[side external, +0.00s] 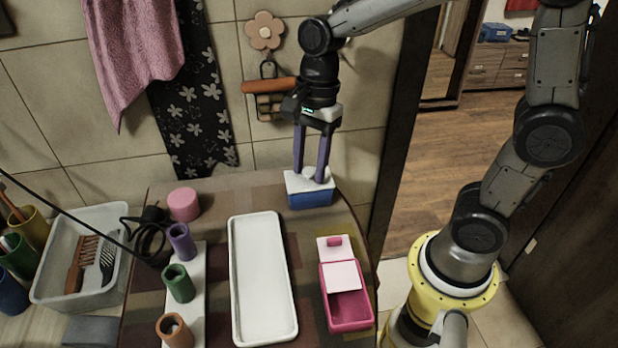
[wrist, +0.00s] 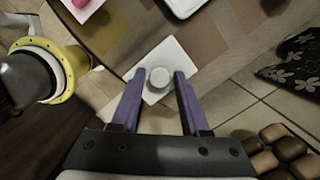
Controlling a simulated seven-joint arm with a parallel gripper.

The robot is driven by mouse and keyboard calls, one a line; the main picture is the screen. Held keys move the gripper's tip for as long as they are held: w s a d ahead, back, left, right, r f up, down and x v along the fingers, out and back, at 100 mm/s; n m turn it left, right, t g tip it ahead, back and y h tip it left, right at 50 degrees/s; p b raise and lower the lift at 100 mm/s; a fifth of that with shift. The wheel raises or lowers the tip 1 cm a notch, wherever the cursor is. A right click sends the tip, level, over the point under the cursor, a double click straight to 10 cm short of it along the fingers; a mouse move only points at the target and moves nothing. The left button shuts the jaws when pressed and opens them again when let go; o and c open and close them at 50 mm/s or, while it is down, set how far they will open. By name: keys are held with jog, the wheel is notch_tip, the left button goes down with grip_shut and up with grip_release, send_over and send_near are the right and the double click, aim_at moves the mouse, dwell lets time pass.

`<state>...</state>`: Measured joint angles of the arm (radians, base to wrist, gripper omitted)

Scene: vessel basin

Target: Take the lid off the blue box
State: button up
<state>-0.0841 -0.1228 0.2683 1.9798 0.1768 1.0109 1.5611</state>
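The blue box (side external: 311,199) stands at the back right corner of the table, with its flat white lid (side external: 291,184) on top. In the wrist view, the white lid (wrist: 154,95) has a round grey-white knob (wrist: 159,77) at its middle. My gripper (side external: 309,176) points down over the lid with its two purple fingers apart. In the wrist view, my gripper (wrist: 160,74) has one fingertip on each side of the knob, with a small gap showing on both sides. The box's blue walls are hidden in the wrist view.
A pink box (side external: 348,312) with pale panels and a pink knob stands nearer the front right. A pink cylinder (side external: 184,204) and several coloured cups are at left. The tiled wall (side external: 350,120) is close behind.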

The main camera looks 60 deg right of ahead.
grip_shut()
jog(key=shift+r, duration=0.15)
